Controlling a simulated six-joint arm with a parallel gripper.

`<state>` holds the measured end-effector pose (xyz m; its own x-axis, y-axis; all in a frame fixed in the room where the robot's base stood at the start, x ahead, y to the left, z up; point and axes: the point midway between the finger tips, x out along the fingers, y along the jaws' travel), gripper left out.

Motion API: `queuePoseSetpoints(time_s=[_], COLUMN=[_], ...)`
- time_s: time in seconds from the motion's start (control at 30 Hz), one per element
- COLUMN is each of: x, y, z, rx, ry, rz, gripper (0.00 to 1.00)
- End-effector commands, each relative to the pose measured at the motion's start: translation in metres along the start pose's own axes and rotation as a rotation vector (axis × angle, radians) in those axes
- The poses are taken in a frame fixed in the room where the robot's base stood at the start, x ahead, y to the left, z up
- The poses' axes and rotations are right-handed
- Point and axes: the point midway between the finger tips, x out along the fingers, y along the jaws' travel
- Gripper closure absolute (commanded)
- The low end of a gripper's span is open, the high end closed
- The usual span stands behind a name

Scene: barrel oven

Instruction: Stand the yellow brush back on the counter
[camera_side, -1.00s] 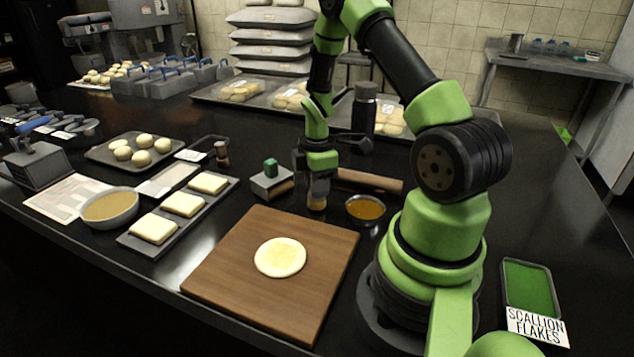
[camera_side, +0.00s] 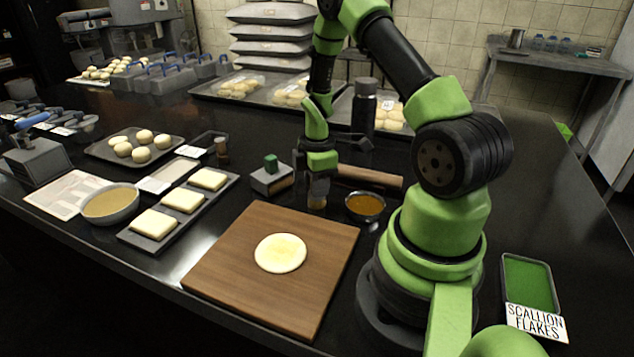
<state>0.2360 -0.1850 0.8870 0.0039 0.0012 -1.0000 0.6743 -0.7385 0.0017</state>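My gripper (camera_side: 318,176) points down over the counter, behind the wooden board and left of the bowl of orange-brown liquid. A small tan-brown upright object, which looks like the brush (camera_side: 317,194), shows directly under and between the dark fingers. Its lower end is at or very near the black counter (camera_side: 420,170); I cannot tell if it touches. Its upper part is hidden by my gripper. No clear yellow shows on it. The fingers are dark and small, so whether they grip it or stand just clear of it is unclear.
The bowl of liquid (camera_side: 365,206) stands close at right, and a rolling pin (camera_side: 368,177) lies just behind. A wooden board (camera_side: 230,262) with a flat dough round (camera_side: 281,253) is in front. A small block with a green knob (camera_side: 271,176) stands at left. A dark bottle (camera_side: 364,108) stands behind.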

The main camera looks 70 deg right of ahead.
Motion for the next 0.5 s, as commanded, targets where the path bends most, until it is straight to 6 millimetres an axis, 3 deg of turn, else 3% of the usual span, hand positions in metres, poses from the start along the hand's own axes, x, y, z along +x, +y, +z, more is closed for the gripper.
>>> queuePoseSetpoints(time_s=[0.03,0.13,0.5], x=[0.0001,0.0001,-0.0071], y=[0.0,-0.0001,0.0004], z=[0.0,0.0,-0.0001], rx=[0.0,0.0,0.0], ry=[0.0,0.0,0.0], rz=[0.0,0.0,0.002], gripper=[0.65,0.44,0.44])
